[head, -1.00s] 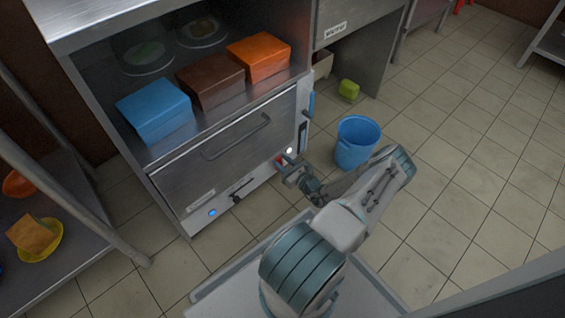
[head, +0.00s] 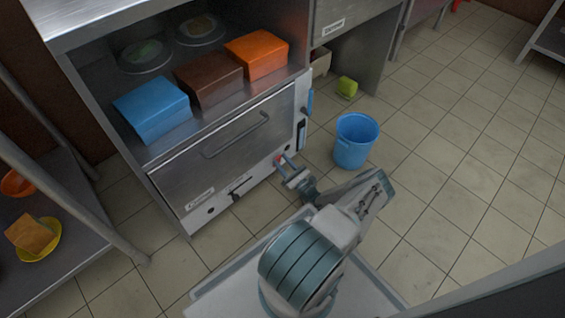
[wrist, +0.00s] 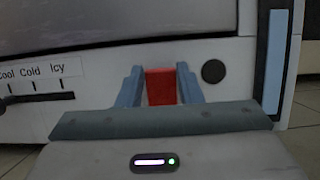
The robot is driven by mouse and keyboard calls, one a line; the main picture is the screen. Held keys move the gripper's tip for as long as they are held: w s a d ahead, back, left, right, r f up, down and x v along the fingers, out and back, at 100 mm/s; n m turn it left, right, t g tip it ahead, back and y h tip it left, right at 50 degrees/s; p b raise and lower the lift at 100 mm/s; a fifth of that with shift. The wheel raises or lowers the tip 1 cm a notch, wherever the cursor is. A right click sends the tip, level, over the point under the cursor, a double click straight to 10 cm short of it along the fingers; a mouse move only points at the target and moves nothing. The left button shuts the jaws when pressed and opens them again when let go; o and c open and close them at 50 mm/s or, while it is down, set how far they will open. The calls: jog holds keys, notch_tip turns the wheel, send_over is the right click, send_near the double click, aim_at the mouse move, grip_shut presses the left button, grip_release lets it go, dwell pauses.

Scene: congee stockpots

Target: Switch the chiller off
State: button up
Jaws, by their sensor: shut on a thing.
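The chiller (head: 225,150) is a steel-fronted unit with a bar handle, low under the shelf in the head view, its door closed. Its lower strip carries a red switch (wrist: 160,87), seen in the wrist view. My gripper (head: 284,162) is at the right end of this strip. In the wrist view its blue-grey fingers (wrist: 160,90) stand on both sides of the red switch and are shut on it. A round lamp (wrist: 212,72) right of the switch is dark. The round light (head: 211,210) at the strip's left end is also dark.
A slider (wrist: 38,97) marked Cool, Cold, Icy lies left of the switch. A blue vertical handle (wrist: 273,62) stands to the right. Blue, brown and orange boxes (head: 256,55) sit on the shelf above.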

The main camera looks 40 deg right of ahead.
jog(key=o, duration=1)
jog(key=shift+s, duration=0.15)
jog(key=shift+s+d+f, duration=0.1)
jog(key=shift+s+f, duration=0.05)
jog(key=shift+s, duration=0.2)
jog(key=s+p, duration=0.1)
jog(key=s, duration=0.3)
jog(key=s+p, duration=0.1)
jog(key=s, duration=0.4)
jog(key=s+d+p, duration=0.1)
jog(key=s, duration=0.4)
jog(key=shift+f, duration=0.4)
jog(key=shift+w, duration=0.1)
